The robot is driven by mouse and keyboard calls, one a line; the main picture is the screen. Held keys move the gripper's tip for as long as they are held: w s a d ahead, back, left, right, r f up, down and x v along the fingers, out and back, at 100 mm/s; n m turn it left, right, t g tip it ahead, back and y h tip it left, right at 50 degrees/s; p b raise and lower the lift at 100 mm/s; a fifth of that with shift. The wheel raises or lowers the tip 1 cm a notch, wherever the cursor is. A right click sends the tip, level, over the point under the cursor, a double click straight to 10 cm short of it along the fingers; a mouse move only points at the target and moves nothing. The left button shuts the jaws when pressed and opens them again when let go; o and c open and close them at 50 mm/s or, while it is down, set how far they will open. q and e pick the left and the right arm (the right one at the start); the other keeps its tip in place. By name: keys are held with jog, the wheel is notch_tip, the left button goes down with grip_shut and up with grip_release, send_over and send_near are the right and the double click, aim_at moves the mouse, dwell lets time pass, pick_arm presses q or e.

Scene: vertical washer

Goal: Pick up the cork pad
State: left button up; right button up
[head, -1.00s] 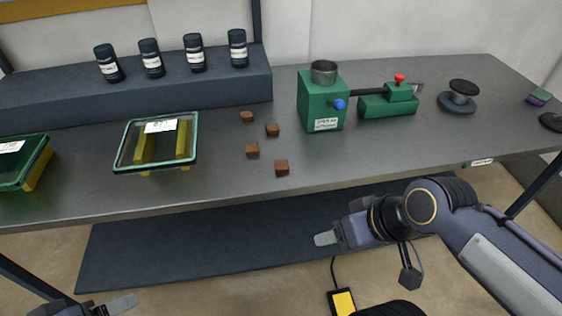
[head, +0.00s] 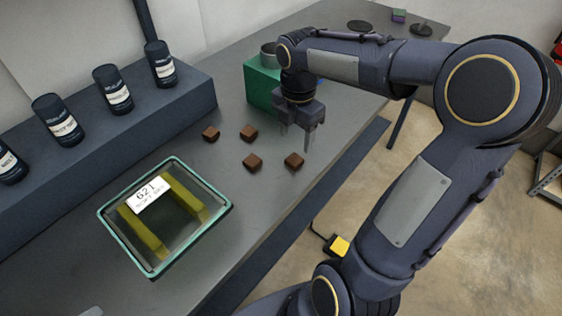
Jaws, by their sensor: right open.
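Several small brown blocks that look like cork pads lie loose on the grey table. The nearest to my right gripper is a cork pad (head: 294,160); others are a left front block (head: 253,161), a back middle block (head: 249,132) and a back left block (head: 211,133). My right gripper (head: 295,139) is open and empty, pointing down, its fingertips just above and behind the nearest pad in the picture. Of my left gripper, only a pale tip (head: 92,311) seems to show at the bottom edge; its jaws are hidden.
A glass-topped tray (head: 106,222) with yellow bars and a label stands left of the blocks. A green machine (head: 262,88) is partly hidden behind my right arm. Black jars (head: 114,90) stand on a raised dark shelf (head: 190,100). The table's front edge runs close to the blocks.

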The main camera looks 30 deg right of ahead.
aim_at(295, 159)
notch_tip(295, 159, down, 8)
jog(key=shift+r, duration=0.15)
jog(key=c, duration=1.1)
